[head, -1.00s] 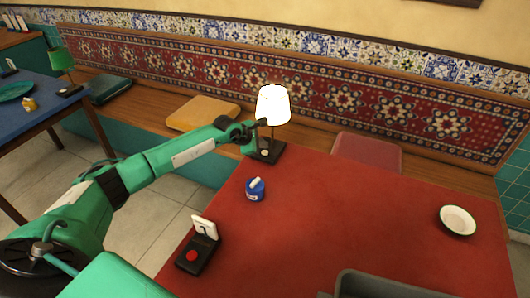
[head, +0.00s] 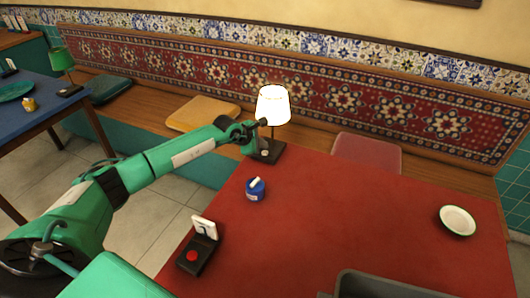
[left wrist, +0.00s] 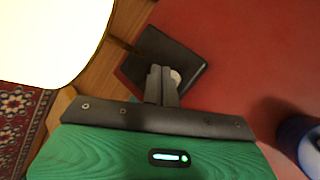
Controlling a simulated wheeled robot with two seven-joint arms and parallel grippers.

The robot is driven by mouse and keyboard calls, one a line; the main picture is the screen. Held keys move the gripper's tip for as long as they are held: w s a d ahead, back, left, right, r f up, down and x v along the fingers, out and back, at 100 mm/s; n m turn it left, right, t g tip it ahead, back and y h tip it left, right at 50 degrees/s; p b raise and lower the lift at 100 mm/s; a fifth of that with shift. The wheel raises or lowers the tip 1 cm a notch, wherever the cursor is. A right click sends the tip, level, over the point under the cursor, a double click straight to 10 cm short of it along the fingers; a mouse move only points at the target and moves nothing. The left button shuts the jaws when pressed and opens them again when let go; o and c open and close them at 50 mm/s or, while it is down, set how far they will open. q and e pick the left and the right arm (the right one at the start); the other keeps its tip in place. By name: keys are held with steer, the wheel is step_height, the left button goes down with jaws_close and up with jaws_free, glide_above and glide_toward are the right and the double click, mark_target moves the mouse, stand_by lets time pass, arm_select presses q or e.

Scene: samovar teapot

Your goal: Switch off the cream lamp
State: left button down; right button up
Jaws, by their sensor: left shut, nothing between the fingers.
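The cream lamp (head: 273,106) stands at the far left edge of the red table, its shade glowing bright. Its dark square base (head: 276,152) carries a small pale round button (head: 265,153). In the left wrist view the lit shade (left wrist: 45,35) fills the upper left, and the dark base (left wrist: 185,62) is beyond my fingers. The button (left wrist: 176,76) is partly hidden behind the fingertips. My left gripper (left wrist: 161,70) is shut and empty, above the base beside the shade; contact with the button cannot be told. My right gripper is not in view.
A blue pot (head: 255,190), a black stand with a white card and red button (head: 192,256), a white bowl (head: 458,221) and a grey tray (head: 385,284) are on the red table (head: 350,220). A green lamp (head: 62,61) stands on the blue table.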

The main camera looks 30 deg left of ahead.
mark_target(262, 154)
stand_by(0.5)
arm_select(q)
steer(key=shift+f+b, duration=0.45)
steer(key=shift+f+b, duration=0.45)
stand_by(0.5)
steer(key=shift+r+p, duration=0.5)
steer(key=shift+r, duration=0.45)
steer(key=shift+r, duration=0.1)
step_height(262, 154, up, 6)
steer(key=p, duration=0.3)
steer(key=shift+s, duration=0.1)
stand_by(0.4)
